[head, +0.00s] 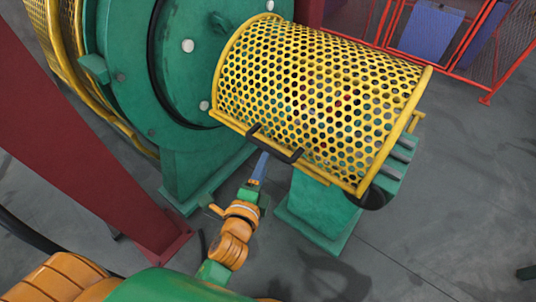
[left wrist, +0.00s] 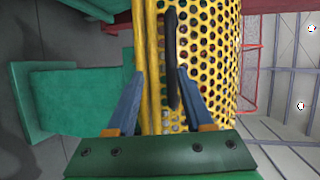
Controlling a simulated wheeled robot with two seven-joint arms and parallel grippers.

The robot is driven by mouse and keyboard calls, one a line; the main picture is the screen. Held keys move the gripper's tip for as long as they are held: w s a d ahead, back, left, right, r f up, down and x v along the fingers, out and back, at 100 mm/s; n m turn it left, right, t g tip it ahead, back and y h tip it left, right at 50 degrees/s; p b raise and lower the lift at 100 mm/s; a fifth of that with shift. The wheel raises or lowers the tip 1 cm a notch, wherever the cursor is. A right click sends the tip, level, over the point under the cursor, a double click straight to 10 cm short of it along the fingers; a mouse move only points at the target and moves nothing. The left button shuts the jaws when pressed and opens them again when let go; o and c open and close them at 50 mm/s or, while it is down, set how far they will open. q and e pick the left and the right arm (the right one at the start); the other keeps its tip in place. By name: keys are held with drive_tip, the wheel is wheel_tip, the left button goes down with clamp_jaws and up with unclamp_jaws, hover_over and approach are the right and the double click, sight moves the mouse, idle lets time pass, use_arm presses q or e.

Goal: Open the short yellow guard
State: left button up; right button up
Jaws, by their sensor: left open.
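The short yellow guard (head: 318,90) is a curved, perforated cover with a yellow frame. It lies over the machine between the green drum housing and a green pedestal. Its black bar handle (head: 274,143) sits on the near lower edge. My left gripper (head: 263,160) is just below the handle in the head view, its blue fingers pointing up toward it. In the left wrist view the open fingers (left wrist: 160,78) stand on either side of the handle (left wrist: 171,55), with the guard's perforated sheet (left wrist: 205,60) behind. Whether they touch it cannot be told. My right gripper is not in view.
The large green drum housing (head: 130,70) stands left of the guard. A green pedestal (head: 318,210) is below it. A dark red beam (head: 85,150) slopes down at left. Red mesh fencing (head: 490,50) is at the back right. Grey floor at right is clear.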

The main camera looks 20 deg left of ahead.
sight(268, 146)
use_arm(q)
drive_tip(key=shift+w+a+r+t, duration=0.15)
drive_tip(key=shift+w+r+t, duration=0.15)
drive_tip(key=shift+w+r, duration=0.55)
drive_tip(key=w, duration=0.2)
drive_tip(key=w+f, duration=0.1)
drive_tip(key=w, duration=0.1)
drive_tip(key=shift+w+a+f, duration=0.1)
drive_tip(key=shift+w+f, duration=0.1)
drive_tip(key=shift+w, duration=0.15)
clamp_jaws()
idle(0.3)
